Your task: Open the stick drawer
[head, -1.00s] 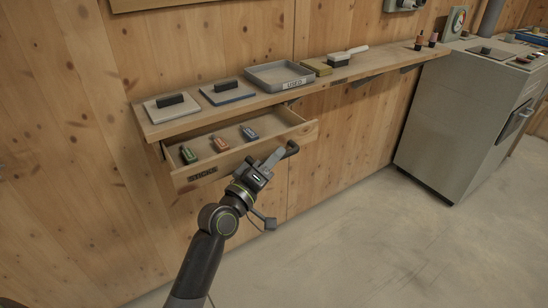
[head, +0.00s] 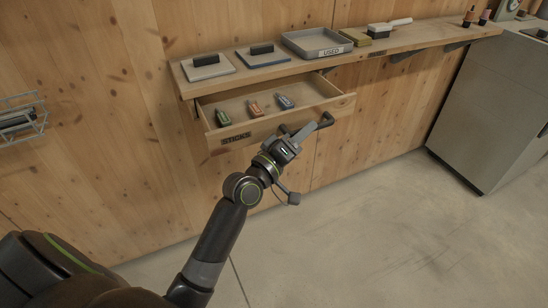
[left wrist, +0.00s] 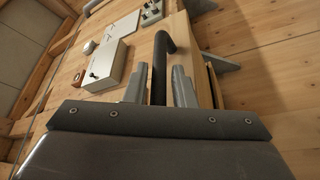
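The stick drawer (head: 273,128), labelled STICKS, stands pulled out under the wooden shelf. A green, an orange and a blue-grey stick lie inside it. Its dark handle (head: 326,120) is on the front, towards the right. My left gripper (head: 302,132) is at the handle. In the left wrist view the dark handle bar (left wrist: 159,70) runs between the two fingers, with narrow gaps showing on both sides, so the gripper looks open around it. My right gripper is not in view.
On the shelf (head: 400,43) above are two flat plates with dark grips, a grey USED tray (head: 318,54), a yellowish block and a brush. A grey cabinet (head: 495,110) stands at the right. A wire rack (head: 20,118) hangs at the left. The floor in front is clear.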

